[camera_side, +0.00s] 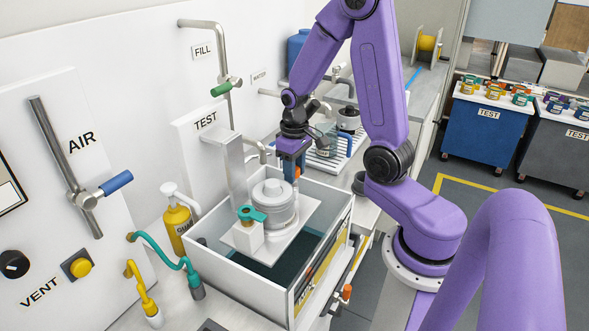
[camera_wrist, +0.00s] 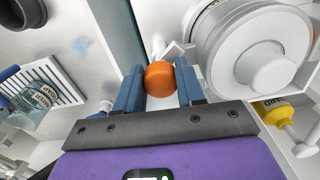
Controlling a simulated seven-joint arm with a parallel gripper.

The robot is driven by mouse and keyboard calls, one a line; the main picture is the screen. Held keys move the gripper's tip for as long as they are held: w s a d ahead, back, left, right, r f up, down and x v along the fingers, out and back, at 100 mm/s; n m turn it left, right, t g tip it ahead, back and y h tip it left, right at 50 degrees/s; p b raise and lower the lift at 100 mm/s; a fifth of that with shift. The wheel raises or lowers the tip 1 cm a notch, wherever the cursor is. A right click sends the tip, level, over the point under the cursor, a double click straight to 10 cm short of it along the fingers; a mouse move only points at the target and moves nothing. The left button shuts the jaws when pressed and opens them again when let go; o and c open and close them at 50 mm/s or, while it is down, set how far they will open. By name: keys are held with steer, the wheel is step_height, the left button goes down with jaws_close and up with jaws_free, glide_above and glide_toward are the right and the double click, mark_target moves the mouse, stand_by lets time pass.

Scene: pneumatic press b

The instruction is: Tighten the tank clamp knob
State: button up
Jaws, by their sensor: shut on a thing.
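My gripper (camera_side: 292,158) points down at the back edge of the white test tank (camera_side: 262,296). In the wrist view its two blue fingers (camera_wrist: 159,88) are shut on an orange knob (camera_wrist: 160,77), one finger on each side. A little orange of this knob (camera_side: 297,173) shows below the fingers in the side view. The knob's stem and whatever it screws into are hidden. Beside it, a grey-white round cylinder (camera_side: 272,203) sits on a plate over the tank, and its large disc (camera_wrist: 262,60) fills the upper right of the wrist view.
A teal-handled valve (camera_side: 250,214) stands on the plate before the cylinder. A metal post (camera_side: 236,170) rises behind it. A yellow bottle (camera_side: 178,218) and teal hose (camera_side: 165,252) are left of the tank. Another orange knob (camera_side: 346,292) is at the tank's front right.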

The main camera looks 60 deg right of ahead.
steer(key=m, duration=0.7)
steer(key=shift+a, duration=0.15)
stand_by(0.4)
steer(key=o, duration=1)
step_height(320, 180, up, 18)
steer(key=shift+f, duration=0.25)
steer(key=shift+a, duration=0.1)
